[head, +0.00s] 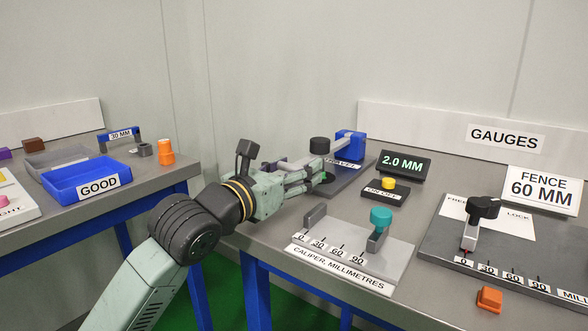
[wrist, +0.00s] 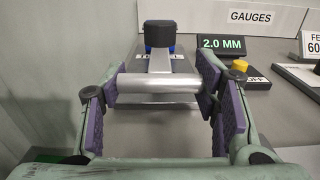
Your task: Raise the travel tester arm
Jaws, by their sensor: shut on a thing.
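The travel tester has a dark base plate (head: 345,177) and a blue block (head: 351,144) at its far end. A silver crossbar (wrist: 158,84) sits at the arm's near end. My gripper (head: 316,176) is shut on the crossbar, with a purple-padded finger at each end of it in the wrist view (wrist: 159,90). In the head view my fingers partly hide the arm and crossbar. The display (head: 402,164) reads 2.0 MM.
A yellow-topped ON/OFF button box (head: 386,191) stands right of the tester. The caliper (head: 345,245), with a teal knob, is nearer. The fence gauge (head: 500,245) is at right. A gap with green floor separates this bench from the left one with a blue GOOD tray (head: 86,180).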

